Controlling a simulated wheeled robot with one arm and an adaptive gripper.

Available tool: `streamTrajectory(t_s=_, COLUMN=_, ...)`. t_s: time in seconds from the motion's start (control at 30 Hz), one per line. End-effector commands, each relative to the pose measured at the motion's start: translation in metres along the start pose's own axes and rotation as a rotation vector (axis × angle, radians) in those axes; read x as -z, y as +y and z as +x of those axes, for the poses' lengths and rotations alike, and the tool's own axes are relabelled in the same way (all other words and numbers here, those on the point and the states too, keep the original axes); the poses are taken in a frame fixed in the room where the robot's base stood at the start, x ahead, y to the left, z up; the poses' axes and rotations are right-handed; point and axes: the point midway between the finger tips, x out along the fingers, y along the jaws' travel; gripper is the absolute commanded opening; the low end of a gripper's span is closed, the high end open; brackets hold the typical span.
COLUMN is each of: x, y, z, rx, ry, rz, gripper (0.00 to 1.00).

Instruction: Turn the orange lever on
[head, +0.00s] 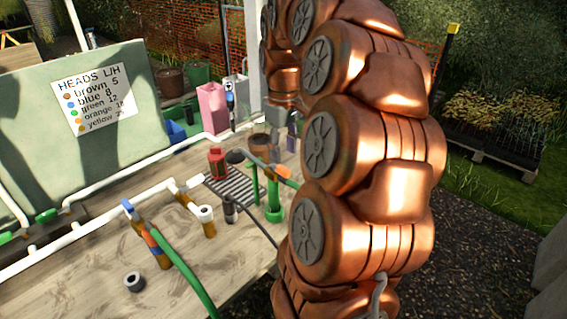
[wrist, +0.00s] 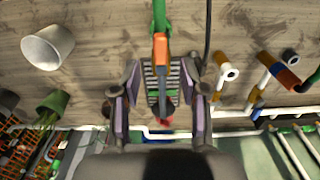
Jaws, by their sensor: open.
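The orange lever (head: 281,170) sits on top of a green upright pipe (head: 274,200) above the bench. In the wrist view the orange lever (wrist: 162,51) lies just beyond my fingertips, close to the midline between them, with green pipe (wrist: 160,14) behind it. My gripper (wrist: 157,85) is open and empty, its two fingers spread to either side of a dark slotted grate. In the head view its fingers show partly behind my copper arm, above and behind the lever. I cannot tell the height gap between the fingers and the lever.
A red lantern-like object (head: 217,162) stands by the slotted grate (head: 232,186). White pipes (head: 120,180) run along the bench back. A pipe with blue and orange bands (head: 152,243) and a green hose stand front left. A white pot (wrist: 48,47) is left in the wrist view.

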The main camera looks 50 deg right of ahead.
Motion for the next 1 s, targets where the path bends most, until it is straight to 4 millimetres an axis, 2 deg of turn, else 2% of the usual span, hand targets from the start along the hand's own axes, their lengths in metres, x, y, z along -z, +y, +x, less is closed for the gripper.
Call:
streamTrajectory(t_s=0.4, x=-0.001, y=-0.001, z=0.041, rx=0.001, ry=-0.003, rz=0.0, gripper=0.44)
streamTrajectory(t_s=0.87, x=-0.001, y=-0.001, z=0.05, rx=0.001, ry=-0.002, rz=0.001, gripper=0.44)
streamTrajectory(t_s=1.0, x=-0.001, y=-0.001, z=0.05, rx=0.001, ry=-0.002, rz=0.0, gripper=0.31)
